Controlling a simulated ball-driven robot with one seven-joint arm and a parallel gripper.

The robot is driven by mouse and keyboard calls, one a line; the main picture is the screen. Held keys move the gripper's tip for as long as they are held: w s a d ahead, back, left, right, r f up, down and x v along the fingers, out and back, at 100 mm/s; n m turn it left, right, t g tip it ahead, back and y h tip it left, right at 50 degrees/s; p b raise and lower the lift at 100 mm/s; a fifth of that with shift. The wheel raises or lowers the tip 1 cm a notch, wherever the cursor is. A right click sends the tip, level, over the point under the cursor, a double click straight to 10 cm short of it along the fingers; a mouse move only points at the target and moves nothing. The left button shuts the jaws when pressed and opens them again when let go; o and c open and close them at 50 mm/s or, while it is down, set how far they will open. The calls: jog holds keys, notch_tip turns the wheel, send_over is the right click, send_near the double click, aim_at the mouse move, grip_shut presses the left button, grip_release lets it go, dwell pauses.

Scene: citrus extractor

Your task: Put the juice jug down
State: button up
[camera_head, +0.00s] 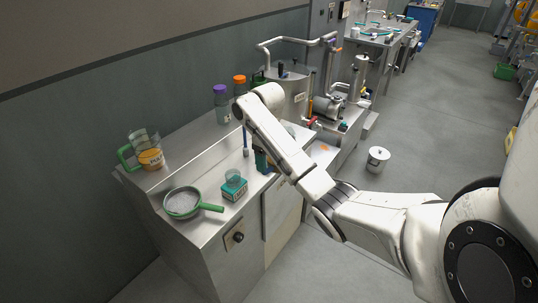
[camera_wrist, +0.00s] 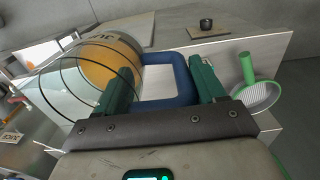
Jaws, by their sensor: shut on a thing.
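The juice jug (camera_wrist: 62,92) is clear, with orange juice showing in it, and fills the left of the wrist view. Its blue handle (camera_wrist: 182,78) lies between the two green fingers of my gripper (camera_wrist: 163,76), which is shut on it. The jug looks tilted in that view, but the camera itself is turned. In the head view my arm hides most of the gripper and the held jug. I cannot tell whether the jug's base touches the steel counter (camera_head: 215,150).
A second jug (camera_head: 150,157) with a green handle stands at the counter's back left. A green-handled sieve (camera_head: 183,203) and a teal box (camera_head: 234,189) are near the front. Capped bottles (camera_head: 221,101) stand behind.

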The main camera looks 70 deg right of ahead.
jog(key=shift+w+a+f, duration=0.25)
jog(key=shift+a+f, duration=0.25)
jog(key=shift+a, duration=0.1)
jog(key=a+f+n, duration=0.1)
jog(key=a+f, duration=0.8)
jog(key=a, duration=0.5)
jog(key=a+f, duration=0.9)
jog(key=a, duration=0.5)
jog(key=a+f+n, duration=0.1)
jog(key=a+f, duration=0.8)
jog(key=a, duration=0.4)
jog(key=shift+a+f+n, duration=0.3)
jog(key=shift+a+f, duration=0.1)
jog(key=shift+w, duration=0.1)
